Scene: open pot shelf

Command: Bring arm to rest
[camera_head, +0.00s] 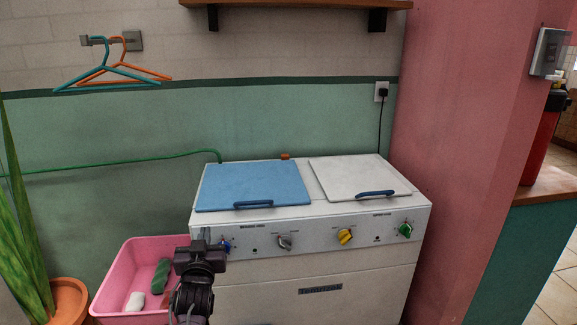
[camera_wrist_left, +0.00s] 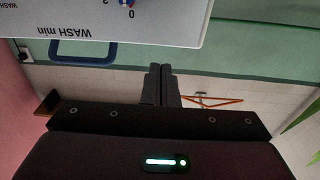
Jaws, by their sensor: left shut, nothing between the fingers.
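My left gripper (camera_head: 205,240) is in front of the left end of the washing machine's control panel (camera_head: 318,245) in the head view, with its arm coming up from below. In the left wrist view its two dark fingers (camera_wrist_left: 160,84) lie side by side, shut and empty. That view appears upside down, with part of the control panel and a blue lid handle (camera_wrist_left: 82,52) at the top. The gripper covers part of the panel near the blue knob (camera_head: 226,246). I cannot tell whether it touches the panel. My right gripper is not in view.
The machine has a blue lid (camera_head: 252,184) and a white lid (camera_head: 358,178), both down. A pink basin (camera_head: 120,275) with a few items stands at left, beside a potted plant (camera_head: 15,230). Hangers (camera_head: 112,76) hang on the wall. A pink wall (camera_head: 468,130) bounds the right.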

